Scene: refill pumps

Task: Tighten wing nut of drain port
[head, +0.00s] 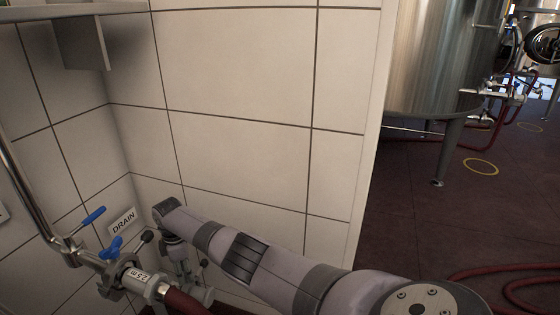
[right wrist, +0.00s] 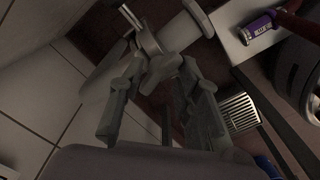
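A white DRAIN label (head: 122,222) is on the tiled wall at the left in the head view. My right gripper (head: 186,268) hangs below the wrist beside the wall, and my arm hides much of it. In the right wrist view, my right gripper (right wrist: 163,75) has its two fingers apart. A grey wing-nut-like part (right wrist: 162,66) of a clamp lies between the fingertips; I cannot tell whether they touch it. A grey cylindrical port fitting (right wrist: 184,30) is just beyond it. My left gripper is not in view.
A steel pipe with a blue-handled valve (head: 93,215) and a blue clamp nut (head: 111,248) stands left of my arm. A red hose (head: 184,301) joins it. A steel tank (head: 440,60) and open red floor are right. A floor grate (right wrist: 239,112) shows below.

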